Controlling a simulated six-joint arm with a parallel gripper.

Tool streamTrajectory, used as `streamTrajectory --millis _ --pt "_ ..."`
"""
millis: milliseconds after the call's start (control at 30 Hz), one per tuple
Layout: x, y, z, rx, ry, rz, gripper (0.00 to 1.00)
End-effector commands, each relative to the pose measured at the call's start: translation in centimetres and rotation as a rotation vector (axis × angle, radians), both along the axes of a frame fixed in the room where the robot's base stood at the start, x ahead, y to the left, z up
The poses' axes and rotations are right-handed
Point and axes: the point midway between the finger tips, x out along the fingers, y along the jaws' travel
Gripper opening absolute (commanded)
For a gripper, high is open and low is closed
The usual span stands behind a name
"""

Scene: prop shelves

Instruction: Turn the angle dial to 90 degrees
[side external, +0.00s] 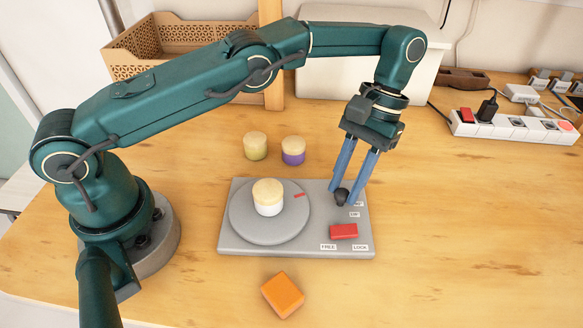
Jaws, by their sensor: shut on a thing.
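A grey device plate (237,244) lies on the wooden table. A round grey turntable (250,228) with a red mark (299,195) on its right side sits on it. A white jar with a cream lid (268,195) stands upright on the turntable. A small dark knob (341,197) is at the plate's upper right, beside small labels that I cannot read fully. My gripper (342,196) points down with its blue fingers shut on this knob. A red block-like switch (343,231) sits below the knob, above the labels FREE and LOCK. The dial's angle cannot be read.
Two lidded jars, one yellow-green (255,146) and one purple (293,150), stand behind the plate. An orange block (283,295) lies in front of it. A power strip (514,127) with plugs is at the right. The table's right front is clear.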

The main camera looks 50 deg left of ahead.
Motion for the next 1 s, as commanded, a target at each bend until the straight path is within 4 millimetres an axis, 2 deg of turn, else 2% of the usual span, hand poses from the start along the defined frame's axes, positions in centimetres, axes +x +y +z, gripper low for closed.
streamTrajectory --millis 900,933,1000 --pt "-0.09 -0.04 0.11 0.000 0.004 -0.061 0.00" --pt "-0.09 -0.04 0.11 0.000 0.003 -0.061 0.39" --pt "-0.07 -0.04 0.11 0.000 0.003 -0.061 0.61"
